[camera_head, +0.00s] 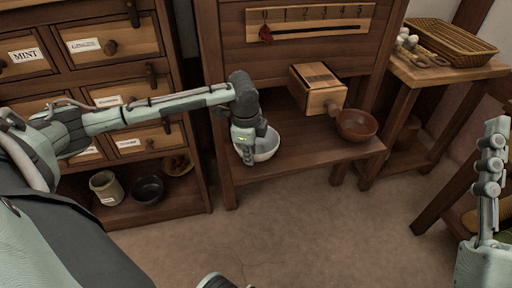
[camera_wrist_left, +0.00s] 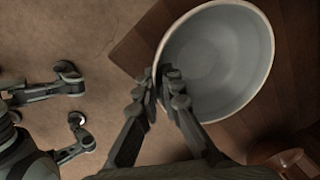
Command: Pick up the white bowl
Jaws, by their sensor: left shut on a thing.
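The white bowl (camera_head: 266,146) is at the left end of the low wooden shelf, under the front of the wooden cabinet. In the left wrist view the bowl (camera_wrist_left: 218,62) shows its pale inside and rim. My left gripper (camera_head: 245,155) reaches down at the bowl's near left side. In the wrist view the left gripper (camera_wrist_left: 165,85) is shut on the rim, one finger outside and one inside. Whether the bowl touches the shelf cannot be told.
A brown bowl (camera_head: 357,125) and a wooden box with a knob (camera_head: 318,90) are on the low shelf (camera_head: 310,158). A spice drawer cabinet (camera_head: 110,45) stands left, with a beige pot (camera_head: 105,188) and dark bowl (camera_head: 147,190) below. Floor in front is clear.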

